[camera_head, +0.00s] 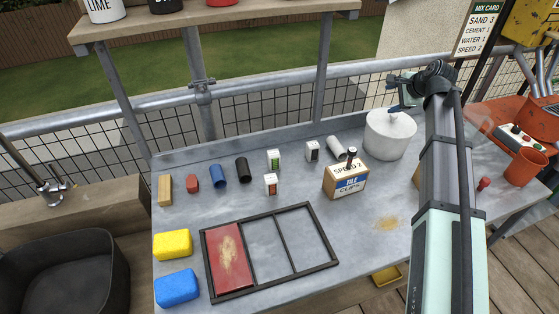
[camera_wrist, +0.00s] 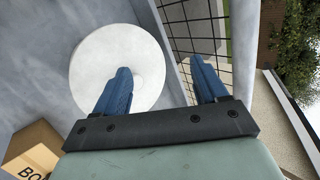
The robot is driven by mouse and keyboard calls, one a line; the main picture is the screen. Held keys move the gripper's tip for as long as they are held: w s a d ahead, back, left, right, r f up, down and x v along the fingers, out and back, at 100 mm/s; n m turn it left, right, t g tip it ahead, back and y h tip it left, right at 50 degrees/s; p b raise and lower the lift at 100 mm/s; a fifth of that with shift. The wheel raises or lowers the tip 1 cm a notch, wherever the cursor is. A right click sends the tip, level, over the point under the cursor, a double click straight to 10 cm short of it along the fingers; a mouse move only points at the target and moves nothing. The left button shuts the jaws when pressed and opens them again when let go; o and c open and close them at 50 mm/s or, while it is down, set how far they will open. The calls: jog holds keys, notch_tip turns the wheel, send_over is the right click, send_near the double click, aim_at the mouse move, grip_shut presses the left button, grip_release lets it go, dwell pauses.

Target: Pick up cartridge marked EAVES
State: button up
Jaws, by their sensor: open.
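I cannot read the word EAVES on anything. Three small white blocks with label faces stand on the grey bench: one with a green mark (camera_head: 274,160), one with a reddish mark (camera_head: 270,184) and one with a dark face (camera_head: 312,151). Which of these, if any, is the EAVES cartridge I cannot tell. My gripper (camera_head: 402,96) is at the back right, above a white round pot (camera_head: 390,138), well to the right of the blocks. In the wrist view its blue fingers (camera_wrist: 160,66) are apart and empty, with the white round top (camera_wrist: 105,55) beneath.
Blue (camera_head: 217,176) and black cylinders (camera_head: 242,170) stand left. A dark frame (camera_head: 270,252) and sponges (camera_head: 172,245) lie in front. The shelf (camera_head: 215,22) and its posts rise behind.

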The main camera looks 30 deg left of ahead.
jog(key=s+a+f+n+g+h, duration=0.1)
jog(key=s+a+f+g, duration=0.1)
jog(key=s+a, duration=0.6)
jog(key=s+a+f+g+h, duration=0.15)
jog(key=s+a, duration=0.25)
jog(key=a, duration=0.8)
jog(key=g+h, duration=0.3)
jog(key=h, duration=0.1)
send_over(274, 153)
jog(key=f, duration=0.2)
jog(key=shift+y, duration=0.25)
jog(key=f, duration=0.7)
jog(key=shift+s+a+f, duration=0.2)
jog(key=shift+a+f, duration=0.1)
jog(key=shift+a, duration=0.1)
jog(key=shift+w+d+f, duration=0.1)
jog(key=shift+d+f, duration=0.1)
jog(key=shift+f, duration=1.15)
jog(key=shift+d+f, duration=0.2)
jog(key=shift+f, duration=1.1)
jog(key=shift+c, duration=0.2)
jog(key=c, duration=1)
jog(key=shift+r, duration=0.15)
